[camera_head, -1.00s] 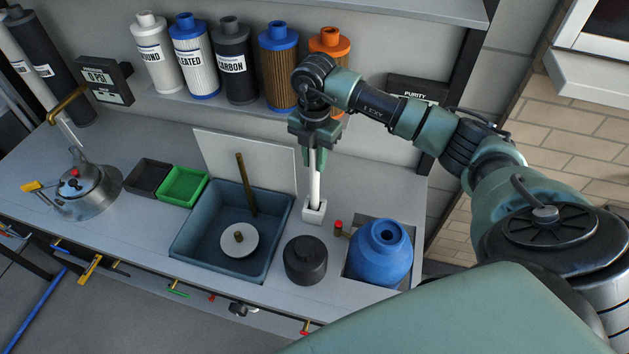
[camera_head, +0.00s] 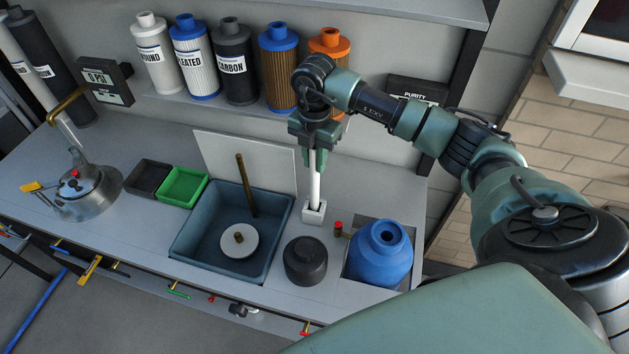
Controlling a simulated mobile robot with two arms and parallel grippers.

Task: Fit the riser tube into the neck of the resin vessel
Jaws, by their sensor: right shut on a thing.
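The riser tube (camera_head: 316,188) is a thin white tube standing upright with its lower end in a small white square holder (camera_head: 314,212) on the counter. My right gripper (camera_head: 315,152) points down and is shut on the upper part of the tube. The resin vessel (camera_head: 378,256) is a blue rounded tank at the right end of the counter, in front and to the right of the holder. Its neck (camera_head: 389,233) is open at the top, with a dark hole. My left gripper is not in view.
A black round lid or cap (camera_head: 305,262) stands left of the vessel, with a small red-topped part (camera_head: 338,228) nearby. A blue-grey basin (camera_head: 184,240) holds a white disc and a brown rod. Cartridges (camera_head: 232,62) line the shelf behind.

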